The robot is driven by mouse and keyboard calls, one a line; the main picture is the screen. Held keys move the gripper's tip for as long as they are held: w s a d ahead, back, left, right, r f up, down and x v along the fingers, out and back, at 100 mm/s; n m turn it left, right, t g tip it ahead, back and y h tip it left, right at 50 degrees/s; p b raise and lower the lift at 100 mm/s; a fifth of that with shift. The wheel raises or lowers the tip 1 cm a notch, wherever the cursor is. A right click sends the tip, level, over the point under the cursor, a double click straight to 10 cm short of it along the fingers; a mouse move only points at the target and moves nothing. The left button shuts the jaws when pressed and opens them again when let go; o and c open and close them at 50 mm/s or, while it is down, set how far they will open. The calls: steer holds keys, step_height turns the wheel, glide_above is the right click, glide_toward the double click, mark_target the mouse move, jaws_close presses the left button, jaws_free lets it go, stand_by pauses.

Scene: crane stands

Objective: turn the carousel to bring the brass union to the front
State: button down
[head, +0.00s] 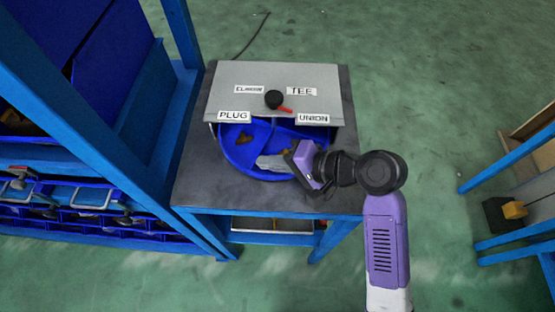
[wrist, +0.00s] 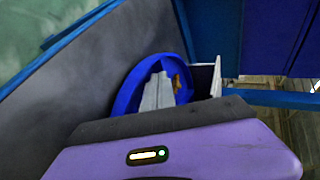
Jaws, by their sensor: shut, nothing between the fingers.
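The carousel (head: 229,155) is a round blue tray with dividers, partly under a grey cover (head: 240,78). The cover has a black knob (head: 274,99) with a red pointer aimed down-right, towards the UNION label (head: 313,118). A brownish part (head: 245,137) lies in the open front left of the tray; I cannot tell whether it is the brass union. My gripper (head: 262,163) is shut and empty, its grey fingers over the tray's front. In the wrist view the fingers (wrist: 157,80) reach inside the blue rim (wrist: 127,95); contact is unclear.
The carousel stands on a dark-topped table (head: 193,180) with blue legs. A blue rack (head: 120,150) with bins stands close on the left. Other labels read PLUG (head: 234,116) and TEE (head: 301,91); one is blurred.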

mark_target(253, 158)
stand_by(0.3)
steer(key=p, duration=0.1)
steer(key=a+m+t+p, duration=0.1)
steer(key=p, duration=0.1)
steer(key=shift+a+r, duration=0.3)
steer(key=shift+w+a+f+p, duration=0.1)
steer(key=shift+w+a+p, duration=0.15)
steer(key=shift+a+p, duration=0.2)
steer(key=shift+w+a+p, duration=0.2)
steer(key=shift+a+p, duration=0.1)
steer(key=shift+a, duration=0.2)
steer(key=shift+w+a+f+h, duration=0.2)
steer(key=shift+w+a+h, duration=0.1)
steer(key=shift+a, duration=0.25)
